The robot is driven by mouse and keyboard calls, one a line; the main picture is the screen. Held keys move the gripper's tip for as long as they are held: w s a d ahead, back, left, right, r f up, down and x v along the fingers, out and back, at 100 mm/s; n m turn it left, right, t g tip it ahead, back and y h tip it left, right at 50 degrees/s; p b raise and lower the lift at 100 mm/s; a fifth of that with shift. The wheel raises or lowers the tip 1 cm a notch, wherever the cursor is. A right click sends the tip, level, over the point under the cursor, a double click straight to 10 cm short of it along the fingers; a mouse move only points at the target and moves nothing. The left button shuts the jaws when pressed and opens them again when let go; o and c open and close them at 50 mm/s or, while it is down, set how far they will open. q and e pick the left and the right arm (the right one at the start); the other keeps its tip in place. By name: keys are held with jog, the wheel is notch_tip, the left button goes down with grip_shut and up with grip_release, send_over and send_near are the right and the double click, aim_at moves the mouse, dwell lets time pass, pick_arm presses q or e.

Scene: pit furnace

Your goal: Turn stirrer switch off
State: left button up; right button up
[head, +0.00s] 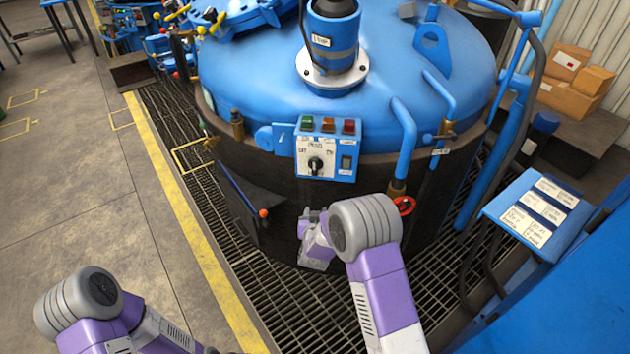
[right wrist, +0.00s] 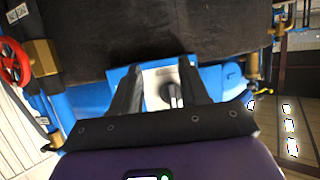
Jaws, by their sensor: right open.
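The blue control box (head: 327,148) is on the front of the blue-lidded furnace vessel. Its pale plate carries a black rotary switch knob (head: 316,165), and a small dark switch (head: 346,162) sits at its right. The lettering is too small to read surely. My right gripper (head: 308,222) is below the box in the head view, apart from the knob. In the right wrist view my right gripper (right wrist: 158,76) is open and empty, with the pale plate and the knob (right wrist: 172,92) showing between its dark fingers. My left arm shows at lower left, but its gripper is out of view.
Green, amber and red lamps (head: 327,125) top the box. Blue pipes (head: 404,140) and a red valve wheel (head: 404,205) stand to its right. A lever with an orange knob (head: 263,213) is at lower left. A blue label stand (head: 535,215) stands at right. Grating surrounds the vessel.

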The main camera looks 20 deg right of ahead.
aim_at(314, 163)
jog(key=w+r+m+t+h+b, duration=0.1)
jog(key=w+r+t+h+b, duration=0.3)
jog(key=r, duration=0.6)
pick_arm(q)
jog(key=shift+f, duration=2.7)
pick_arm(e)
jog(key=shift+y, duration=0.3)
jog(key=shift+a+f+x, duration=0.1)
jog(key=shift+x, duration=1.3)
jog(key=shift+a+f+x, duration=0.1)
jog(key=shift+x, duration=1.35)
jog(key=shift+a+f+x, duration=0.1)
jog(key=shift+f+x, duration=0.05)
jog(key=shift+x, duration=1.25)
jog(key=shift+w, duration=0.15)
grip_shut()
